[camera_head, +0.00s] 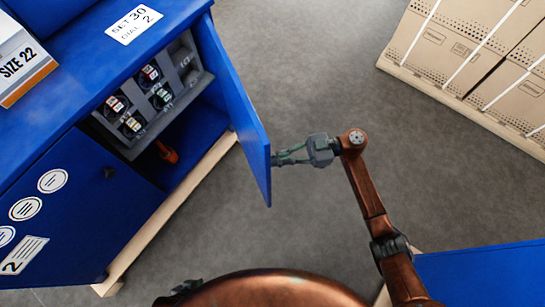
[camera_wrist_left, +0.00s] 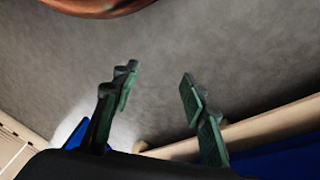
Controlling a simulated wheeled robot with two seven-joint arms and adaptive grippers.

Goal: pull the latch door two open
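A blue cabinet door (camera_head: 236,105) stands swung open at the right of the cabinet in the head view, its inner face towards the opening. No number shows on that face. My right gripper (camera_head: 281,158) is at the door's outer side near its free edge. Its fingertips are partly hidden by the door, so I cannot tell whether they hold a handle. A second blue front panel (camera_head: 80,225), labelled 2 with several round stickers and a dark knob, is closed at lower left. My left gripper (camera_wrist_left: 158,80) is open and empty in the left wrist view.
A grey rack (camera_head: 187,65) with several tools or dials and an orange-red item (camera_head: 167,152) are inside the cabinet. Strapped cardboard boxes (camera_head: 470,50) stand at upper right. A blue surface (camera_head: 485,275) is at lower right. Grey floor (camera_head: 320,70) is clear between.

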